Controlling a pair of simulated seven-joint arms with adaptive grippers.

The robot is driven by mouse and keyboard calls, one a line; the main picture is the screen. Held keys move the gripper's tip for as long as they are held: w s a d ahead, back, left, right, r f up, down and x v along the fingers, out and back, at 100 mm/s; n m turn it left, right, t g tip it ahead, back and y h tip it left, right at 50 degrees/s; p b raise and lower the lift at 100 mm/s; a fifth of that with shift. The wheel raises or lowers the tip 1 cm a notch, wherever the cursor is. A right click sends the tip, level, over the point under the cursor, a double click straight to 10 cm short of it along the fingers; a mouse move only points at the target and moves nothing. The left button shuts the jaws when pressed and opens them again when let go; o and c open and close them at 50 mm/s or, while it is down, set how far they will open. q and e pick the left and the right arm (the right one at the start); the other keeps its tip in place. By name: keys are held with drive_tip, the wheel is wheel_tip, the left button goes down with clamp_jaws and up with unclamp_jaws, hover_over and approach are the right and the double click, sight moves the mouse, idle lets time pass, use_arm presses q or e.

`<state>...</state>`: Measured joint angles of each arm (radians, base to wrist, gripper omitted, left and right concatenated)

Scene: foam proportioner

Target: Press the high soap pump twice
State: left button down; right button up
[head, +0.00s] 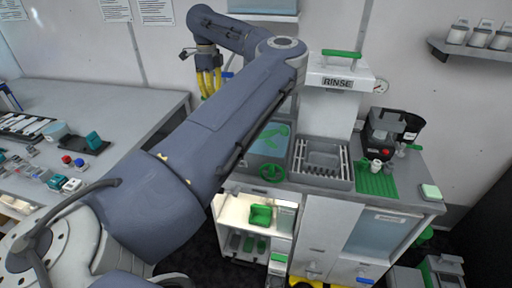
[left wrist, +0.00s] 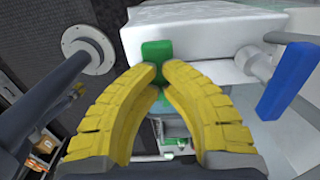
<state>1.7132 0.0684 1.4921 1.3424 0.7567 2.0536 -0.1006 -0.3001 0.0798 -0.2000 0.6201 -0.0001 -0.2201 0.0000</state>
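My left gripper (head: 208,94) is at the back, left of the white RINSE unit, its yellow fingers pointing down. In the left wrist view its fingertips (left wrist: 162,70) are drawn close together, with only a narrow gap. A green block (left wrist: 156,52) on a white housing (left wrist: 200,32) shows right behind the tips; I cannot tell whether they touch it. A blue lever (left wrist: 288,80) sticks out to the right of the fingers. No label marks which part is the high soap pump. My left arm hides much of that area in the head view. My right gripper is not seen.
The RINSE unit (head: 337,82) has a green handle (head: 342,53) on top. A grated sink (head: 322,162), a black machine (head: 388,132) and a green mat (head: 377,182) sit on the right counter. The left table (head: 125,102) holds small parts.

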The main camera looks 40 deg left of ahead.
use_arm(q)
drive_tip(key=shift+f, duration=0.6)
drive_tip(key=shift+r, duration=3)
drive_tip(key=shift+r, duration=0.1)
drive_tip(key=shift+r, duration=2.95)
